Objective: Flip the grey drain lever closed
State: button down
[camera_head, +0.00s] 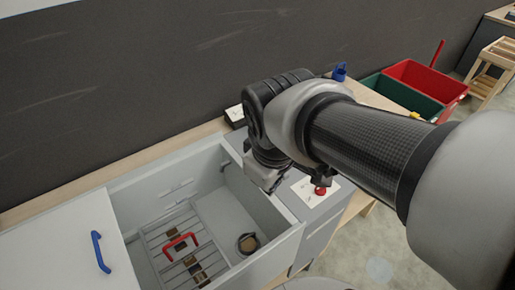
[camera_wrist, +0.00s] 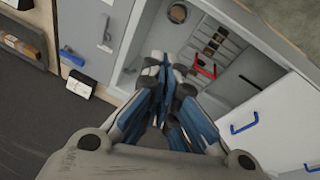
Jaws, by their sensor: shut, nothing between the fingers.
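A small grey lever-like piece (camera_wrist: 106,34) stands on the light grey panel left of the open basin in the wrist view. It may be the drain lever; its position is hard to read, and I cannot make it out in the head view. My gripper (camera_wrist: 174,72) is shut and empty, with its fingers over the near corner of the basin (camera_wrist: 128,76), apart from that piece. In the head view my gripper (camera_head: 266,178) is at the basin's right wall, partly hidden by my arm.
Inside the basin are a slatted rack with a red handle (camera_head: 181,242) and a dark round cup-like thing (camera_head: 248,243). A white lid with a blue handle (camera_head: 101,251) lies at left. A red knob (camera_head: 320,190) sits right of the basin. Red (camera_head: 425,82) and green bins stand behind.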

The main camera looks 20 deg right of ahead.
jog(key=w+d+f+n+g+h+p, duration=0.1)
jog(key=w+d+f+n, duration=0.1)
jog(key=w+f+n, duration=0.5)
jog(key=w+d+f+n+g+p, duration=0.1)
jog(key=w+d+f+n+p, duration=0.1)
jog(key=w+f+n, duration=0.6)
jog(key=shift+w+d+f+g+h, duration=0.4)
jog(key=shift+w+d+f, duration=0.35)
jog(key=shift+w+f, duration=0.35)
jog(key=shift+w+r, duration=0.1)
jog(key=shift+r, duration=0.05)
jog(key=b+x, duration=0.3)
jog(key=x, duration=0.7)
jog(key=shift+a+b, duration=0.1)
jog(key=shift+b, duration=0.25)
jog(key=d, duration=0.3)
jog(key=shift+w+d+b, duration=0.1)
jog(key=shift+w+b, duration=0.2)
jog(key=shift+w+d, duration=0.15)
jog(key=shift+d, duration=0.25)
